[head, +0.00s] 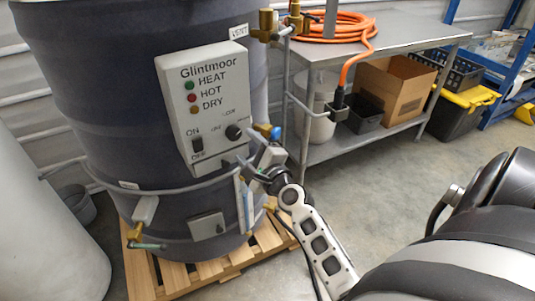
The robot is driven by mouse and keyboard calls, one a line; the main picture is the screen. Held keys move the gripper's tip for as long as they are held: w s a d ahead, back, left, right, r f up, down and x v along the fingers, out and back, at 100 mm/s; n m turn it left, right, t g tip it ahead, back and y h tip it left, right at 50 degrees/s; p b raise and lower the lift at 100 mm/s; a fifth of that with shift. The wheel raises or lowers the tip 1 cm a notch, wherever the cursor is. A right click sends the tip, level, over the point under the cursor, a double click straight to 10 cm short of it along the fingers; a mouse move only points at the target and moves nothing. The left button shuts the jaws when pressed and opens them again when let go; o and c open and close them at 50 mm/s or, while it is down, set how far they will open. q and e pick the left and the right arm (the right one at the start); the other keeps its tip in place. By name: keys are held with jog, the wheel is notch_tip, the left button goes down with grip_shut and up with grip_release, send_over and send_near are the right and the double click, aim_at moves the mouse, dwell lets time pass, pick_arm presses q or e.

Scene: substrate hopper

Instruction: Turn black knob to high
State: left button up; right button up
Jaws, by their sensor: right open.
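The black knob (233,132) is a small round dial on the right side of the pale control panel (205,62), which is fixed to the dark drum. "LOW" is printed above the knob; I cannot make out a "high" label or read the exact pointer setting. My right gripper (256,155) is open, just below and to the right of the knob, by the panel's lower right edge. It appears apart from the knob, and its fingers show only small. My left gripper is not in view.
The dark hopper drum (95,75) stands on a wooden pallet (140,278). A black ON/OFF switch (197,145) sits left of the knob. Brass fittings (268,24) and a pipe are near the panel's right. A metal table (410,38) with an orange hose (335,27) stands behind.

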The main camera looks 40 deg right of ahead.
jog(key=s+a+b, duration=0.1)
jog(key=s, duration=0.9)
jog(key=shift+s+a+b, duration=0.2)
jog(key=shift+b, duration=0.1)
jog(key=s+a+f+n+g+y, duration=0.2)
jog(key=s+a+f+n, duration=0.3)
jog(key=n, duration=0.9)
jog(key=s+a+f+n+g+y, duration=0.3)
jog(key=s+a+f+n+g, duration=0.2)
jog(key=a+f+n, duration=0.5)
jog(key=a+n, duration=0.2)
jog(key=n, duration=0.1)
jog(key=shift+s+a+f+n, duration=0.25)
jog(key=shift+a+f+n, duration=0.15)
